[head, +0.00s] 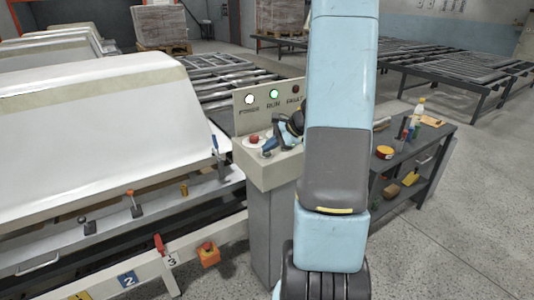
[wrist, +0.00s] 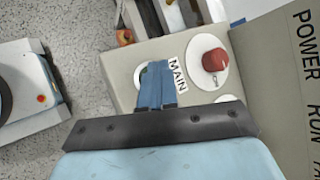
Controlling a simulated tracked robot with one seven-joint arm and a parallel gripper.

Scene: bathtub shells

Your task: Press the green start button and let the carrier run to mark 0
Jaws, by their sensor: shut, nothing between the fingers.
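The control box (head: 268,168) stands in the middle of the head view. Its POWER lamp (head: 249,99) looks white, its RUN lamp (head: 274,94) glows green and its FAULT lamp (head: 295,89) is dark red. A red knob (wrist: 214,60) on a white disc sits beside the MAIN label (wrist: 178,75). My gripper (wrist: 157,66) is shut and empty, its blue fingertips over a round button (wrist: 142,76) with a greenish edge, mostly hidden; contact cannot be told. My gripper also shows over the box top (head: 270,147). The carrier with a white tub shell (head: 100,110) is at left; mark 0 is not visible.
Rail plates 2 (head: 127,279) and 3 (head: 172,261) lie along the front, with a red pointer (head: 159,245) by 3. A yellow box with a red button (head: 208,254) hangs there. A dark tool trolley (head: 420,145) stands at right. Open floor lies front right.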

